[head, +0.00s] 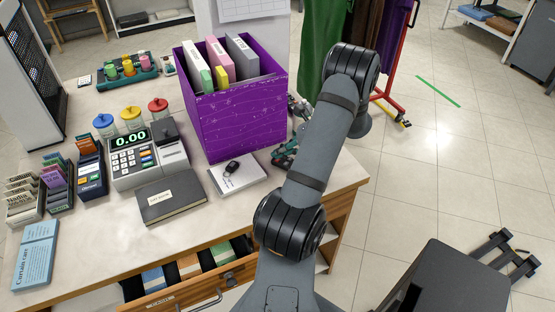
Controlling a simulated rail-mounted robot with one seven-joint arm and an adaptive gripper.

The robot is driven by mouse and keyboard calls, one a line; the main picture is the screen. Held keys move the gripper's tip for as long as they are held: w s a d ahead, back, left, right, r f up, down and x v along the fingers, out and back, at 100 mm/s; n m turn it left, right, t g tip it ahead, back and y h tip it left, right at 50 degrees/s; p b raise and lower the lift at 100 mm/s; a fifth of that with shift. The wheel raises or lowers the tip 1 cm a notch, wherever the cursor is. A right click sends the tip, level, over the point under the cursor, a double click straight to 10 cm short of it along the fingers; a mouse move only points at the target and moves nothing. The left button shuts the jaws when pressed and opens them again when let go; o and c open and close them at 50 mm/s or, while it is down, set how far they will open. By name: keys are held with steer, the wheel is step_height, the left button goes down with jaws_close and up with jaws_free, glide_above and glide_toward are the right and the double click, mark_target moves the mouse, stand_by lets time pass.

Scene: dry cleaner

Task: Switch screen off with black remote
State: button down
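A small black object (232,167), rounded like a key fob or small remote, lies on a white pad (240,178) on the counter, in front of the purple box. I cannot tell for certain that it is the remote. No screen is clearly identifiable; the cash register (134,158) has a lit display reading 0.00, and a tall white-framed unit with a dark face (32,62) stands at the left edge. My arm reaches up from the bottom over the counter's right end. My gripper cannot be made out; the arm may hide it.
The purple box (237,122) with binders stands at the counter's back right. A dark book (170,197) lies before the register. The wooden drawer (195,287) is open, holding several folded items. A red garment rack (398,60) stands behind; the tiled floor at right is mostly clear.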

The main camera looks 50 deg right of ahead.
steer(key=shift+f+b, duration=0.3)
steer(key=shift+r, duration=0.15)
stand_by(0.5)
steer(key=shift+r+p, duration=0.5)
steer(key=shift+r, duration=0.1)
steer(key=shift+r, duration=0.1)
step_height(320, 180, up, 5)
steer(key=p, duration=0.3)
steer(key=shift+p, duration=0.4)
